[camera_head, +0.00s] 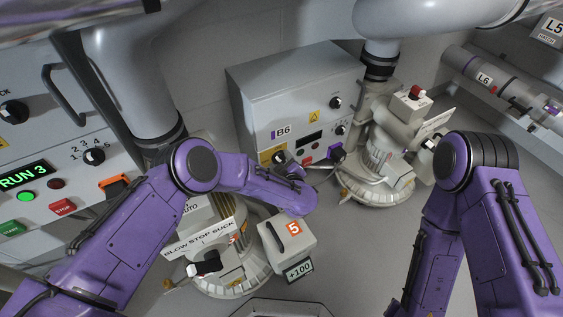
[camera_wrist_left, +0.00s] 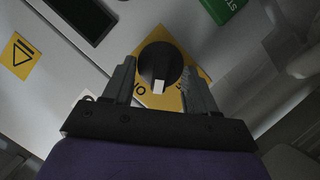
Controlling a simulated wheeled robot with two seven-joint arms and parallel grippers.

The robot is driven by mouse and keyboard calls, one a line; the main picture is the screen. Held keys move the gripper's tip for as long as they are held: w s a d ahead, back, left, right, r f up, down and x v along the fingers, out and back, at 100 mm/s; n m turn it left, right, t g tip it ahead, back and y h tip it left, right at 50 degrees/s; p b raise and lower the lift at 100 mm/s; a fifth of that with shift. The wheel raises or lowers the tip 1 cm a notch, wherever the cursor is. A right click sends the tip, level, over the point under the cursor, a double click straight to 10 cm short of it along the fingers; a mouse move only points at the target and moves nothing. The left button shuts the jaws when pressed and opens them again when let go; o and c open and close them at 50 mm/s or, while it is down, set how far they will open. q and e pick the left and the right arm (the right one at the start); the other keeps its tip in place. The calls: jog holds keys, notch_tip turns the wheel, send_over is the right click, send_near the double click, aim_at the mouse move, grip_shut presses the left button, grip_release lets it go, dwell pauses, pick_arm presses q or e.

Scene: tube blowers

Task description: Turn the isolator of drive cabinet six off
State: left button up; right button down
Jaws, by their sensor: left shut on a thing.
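The drive cabinet marked B6 (camera_head: 281,132) is a grey box at the middle back of the head view. Its isolator has a yellow plate (camera_head: 266,155) low on the front face; my gripper hides most of the knob there. In the left wrist view the isolator knob (camera_wrist_left: 160,64) is round and black with a white mark, over the yellow plate (camera_wrist_left: 162,101). My left gripper (camera_head: 283,160) is at the plate, its two fingers (camera_wrist_left: 160,82) on either side of the knob and shut on it. My right gripper is out of the head view.
A control panel with RUN 3 (camera_head: 25,176) fills the left. A pipe marked L6 (camera_head: 485,78) runs at the right. Floor shows between my arms.

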pick_arm(q)
jog(key=o, duration=1)
jog(key=p+v, duration=0.3)
jog(key=v, duration=0.7)
jog(key=shift+s+d+r, duration=0.1)
jog(key=shift+s+d, duration=0.05)
jog(key=shift+s, duration=0.15)
